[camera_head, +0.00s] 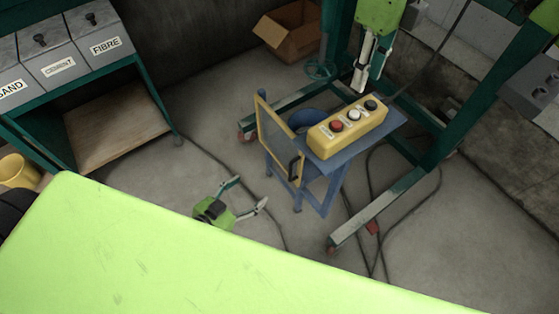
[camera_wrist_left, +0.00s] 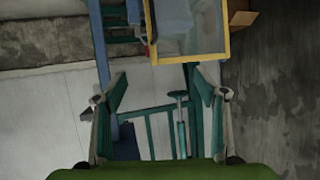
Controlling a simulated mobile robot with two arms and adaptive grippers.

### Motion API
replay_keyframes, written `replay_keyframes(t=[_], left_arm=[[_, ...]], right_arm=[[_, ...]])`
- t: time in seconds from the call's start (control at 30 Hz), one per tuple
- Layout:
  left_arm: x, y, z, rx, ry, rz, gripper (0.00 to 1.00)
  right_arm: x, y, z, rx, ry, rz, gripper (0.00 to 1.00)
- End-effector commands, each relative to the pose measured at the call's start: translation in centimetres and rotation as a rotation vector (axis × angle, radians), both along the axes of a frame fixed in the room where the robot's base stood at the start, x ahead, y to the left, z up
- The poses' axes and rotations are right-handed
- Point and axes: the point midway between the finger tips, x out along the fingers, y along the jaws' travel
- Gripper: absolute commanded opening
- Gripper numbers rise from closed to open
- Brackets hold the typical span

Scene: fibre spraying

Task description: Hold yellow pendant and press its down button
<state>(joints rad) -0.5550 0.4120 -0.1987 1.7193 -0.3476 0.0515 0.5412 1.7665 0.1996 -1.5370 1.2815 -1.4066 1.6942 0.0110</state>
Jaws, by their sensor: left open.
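The yellow pendant (camera_head: 348,128), a box with a red, a white and a dark button on its top face, lies on a small blue stand (camera_head: 335,160) in the head view. My left gripper (camera_head: 246,192) is open and empty, left of the stand and apart from the pendant. Its spread fingers also show in the left wrist view (camera_wrist_left: 162,95), with nothing between them. My right gripper (camera_head: 371,82) hangs above and behind the pendant, pointing down, apart from it. The angle hides whether its fingers are closed. I cannot make out the pendant in the left wrist view.
A yellow-framed panel (camera_head: 276,130) stands at the stand's left side. A green wheeled frame (camera_head: 385,208) surrounds the stand's back and right. Cables cross the floor. Labelled bins (camera_head: 62,63) stand at left, an open cardboard box (camera_head: 288,32) behind. A light green surface (camera_head: 150,255) fills the front.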

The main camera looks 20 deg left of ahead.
Motion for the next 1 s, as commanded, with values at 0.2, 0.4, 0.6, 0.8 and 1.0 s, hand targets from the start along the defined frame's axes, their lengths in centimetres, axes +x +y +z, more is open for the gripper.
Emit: replay_keyframes(t=[0.2,0.4,0.6,0.8,1.0], left_arm=[[0.8,-5.0,12.1,-0.111,-0.195,-0.138,0.65],[-0.5,-8.6,20.4,-0.197,-0.312,-0.246,0.65],[-1.5,-10.4,24.3,-0.240,-0.362,-0.300,0.65],[-0.9,-11.2,24.9,-0.247,-0.373,-0.309,0.65],[1.1,-12.6,24.9,-0.246,-0.373,-0.309,0.65]], right_arm=[[0.0,0.0,0.0,0.000,0.000,0.000,0.28],[0.0,0.0,0.0,0.000,0.000,0.000,0.28],[0.0,0.0,0.0,0.000,0.000,0.000,0.28],[0.0,0.0,0.0,0.000,0.000,0.000,0.28],[0.0,0.0,0.0,0.000,0.000,0.000,0.28]])
